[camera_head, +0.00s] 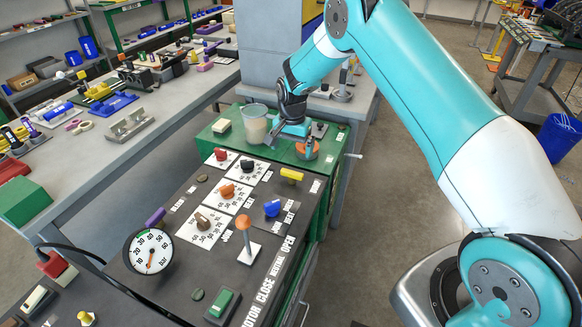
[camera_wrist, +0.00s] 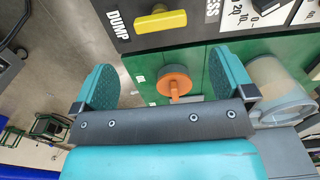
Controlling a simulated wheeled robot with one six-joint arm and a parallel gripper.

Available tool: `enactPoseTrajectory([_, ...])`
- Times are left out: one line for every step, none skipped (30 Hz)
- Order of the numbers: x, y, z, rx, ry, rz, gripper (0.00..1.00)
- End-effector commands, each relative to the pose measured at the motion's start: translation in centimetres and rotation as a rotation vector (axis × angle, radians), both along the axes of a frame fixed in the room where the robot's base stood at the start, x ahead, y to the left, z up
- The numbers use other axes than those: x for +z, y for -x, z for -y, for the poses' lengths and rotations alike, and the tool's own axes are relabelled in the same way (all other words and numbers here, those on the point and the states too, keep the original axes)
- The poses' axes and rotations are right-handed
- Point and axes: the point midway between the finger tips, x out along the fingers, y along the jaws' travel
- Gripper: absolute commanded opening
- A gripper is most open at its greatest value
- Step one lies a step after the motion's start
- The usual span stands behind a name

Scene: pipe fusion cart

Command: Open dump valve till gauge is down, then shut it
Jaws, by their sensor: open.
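The dump valve is a yellow bar handle (camera_wrist: 160,20) beside the label DUMP in the wrist view. In the head view the yellow handle (camera_head: 291,175) sits at the far right of the dark panel. The round white gauge (camera_head: 148,251) stands at the panel's near left. Its orange needle seems to point down, but I cannot read the value. My gripper (camera_head: 292,132) is over the green top behind the panel, apart from the yellow handle. In the wrist view my gripper (camera_wrist: 163,62) is open and empty, its fingers either side of an orange knob in the picture.
The orange knob (camera_head: 307,149) and a clear cup (camera_head: 254,124) are close to my gripper. The panel carries a blue knob (camera_head: 272,208), an orange-topped lever (camera_head: 246,240) and several dial knobs. A long grey workbench (camera_head: 160,130) runs along the left. Open floor lies right of the cart.

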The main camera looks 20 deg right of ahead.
Motion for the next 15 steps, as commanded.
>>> enactPoseTrajectory([-1.1, 0.1, 0.0, 0.000, 0.001, -0.005, 1.00])
enactPoseTrajectory([-1.8, 0.1, 0.0, 0.000, 0.001, -0.005, 1.00])
enactPoseTrajectory([-2.7, 0.1, 0.0, 0.000, 0.001, -0.005, 1.00])
enactPoseTrajectory([-3.3, 0.1, 0.0, 0.000, 0.001, -0.004, 1.00])
enactPoseTrajectory([-4.0, 0.2, 0.0, 0.000, 0.001, -0.005, 1.00])
enactPoseTrajectory([-4.8, 0.1, 0.0, 0.000, 0.001, -0.004, 1.00])
enactPoseTrajectory([-5.4, 0.1, 0.0, 0.000, 0.001, -0.002, 1.00])
enactPoseTrajectory([-6.0, 0.1, 0.0, 0.000, 0.001, -0.004, 1.00])
enactPoseTrajectory([-6.6, 0.1, 0.0, 0.000, 0.001, -0.002, 1.00])
enactPoseTrajectory([-7.1, 0.1, 0.0, 0.000, 0.001, -0.002, 1.00])
enactPoseTrajectory([-7.5, 0.0, 0.0, 0.000, 0.001, -0.001, 1.00])
enactPoseTrajectory([-8.1, 0.0, 0.0, 0.000, 0.001, -0.001, 1.00])
enactPoseTrajectory([-8.4, 0.0, 0.0, 0.000, 0.001, -0.001, 1.00])
enactPoseTrajectory([-8.6, 0.0, 0.0, 0.000, 0.001, -0.001, 1.00])
enactPoseTrajectory([-9.0, 0.0, 0.0, 0.000, 0.001, -0.001, 1.00])
